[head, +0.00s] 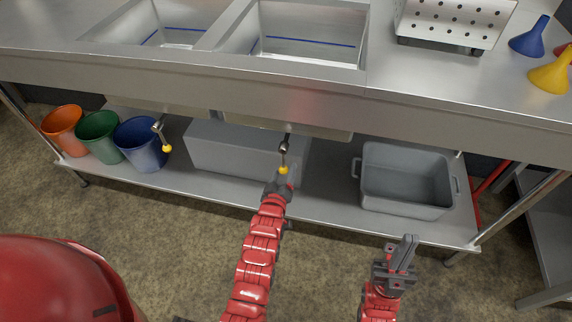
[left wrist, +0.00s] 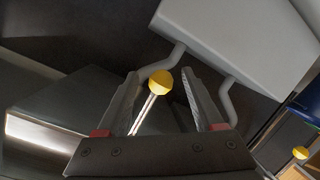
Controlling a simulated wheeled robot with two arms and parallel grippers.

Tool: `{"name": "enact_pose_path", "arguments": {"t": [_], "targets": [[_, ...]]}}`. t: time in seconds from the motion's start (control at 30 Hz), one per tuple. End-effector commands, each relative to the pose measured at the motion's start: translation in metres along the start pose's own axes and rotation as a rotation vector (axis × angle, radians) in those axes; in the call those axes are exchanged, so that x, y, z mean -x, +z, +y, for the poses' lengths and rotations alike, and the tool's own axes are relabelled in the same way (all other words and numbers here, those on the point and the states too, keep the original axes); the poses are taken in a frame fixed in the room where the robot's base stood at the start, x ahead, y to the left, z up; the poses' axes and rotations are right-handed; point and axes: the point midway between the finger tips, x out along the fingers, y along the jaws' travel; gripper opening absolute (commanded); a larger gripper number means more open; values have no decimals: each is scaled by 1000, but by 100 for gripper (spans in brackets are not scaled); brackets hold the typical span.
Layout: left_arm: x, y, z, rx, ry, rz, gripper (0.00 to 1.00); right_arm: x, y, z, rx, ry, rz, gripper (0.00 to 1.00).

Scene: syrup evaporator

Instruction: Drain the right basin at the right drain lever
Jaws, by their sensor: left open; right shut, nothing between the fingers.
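The right basin (head: 310,52) is set into the steel counter, with a blue line along its inner wall. Below it hangs the right drain lever (head: 284,150), a metal rod pointing down with a yellow ball knob at its end. My left gripper (head: 281,184) is just below that knob, reaching up from below. In the left wrist view, the yellow knob (left wrist: 161,83) appears between the open fingers of my left gripper (left wrist: 163,102); whether they touch it is unclear. My right gripper (head: 405,248) is shut and empty, in front of the lower shelf, away from the levers.
The left drain lever (head: 160,134), also yellow-knobbed, hangs further left. Orange (head: 63,128), green (head: 99,136) and blue (head: 141,145) buckets stand on the lower shelf. A grey tub (head: 405,190) stands at right.

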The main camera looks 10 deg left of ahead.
Motion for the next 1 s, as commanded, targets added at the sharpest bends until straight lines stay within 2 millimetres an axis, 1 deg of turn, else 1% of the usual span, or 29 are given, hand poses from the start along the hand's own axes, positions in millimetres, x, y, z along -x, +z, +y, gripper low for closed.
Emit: {"name": "enact_pose_path", "arguments": {"t": [0.03, 0.2, 0.4, 0.5, 0.6, 0.7, 1.0], "targets": [[14, -2, 1, 0, 0, 0, 69, -5, -1, 0, 0, 0, 0, 0], [55, -1, 1, 2, 1, 0, 69, -11, -2, 0, 0, 0, 0, 0], [97, -1, 2, 3, 1, 0, 69, -18, -3, 1, 0, 0, 0, 0], [112, 1, 1, 1, 1, -4, 69, -20, -4, 1, 0, 0, 0, 0], [122, -1, 2, 2, 2, 0, 69, -22, -4, 1, 0, 0, 0, 0], [127, -1, 1, 2, 2, 1, 69, -22, -4, 1, 0, 0, 0, 0], [128, -1, 0, 1, 2, 2, 69, -22, -4, 1, 0, 0, 0, 0]]}}
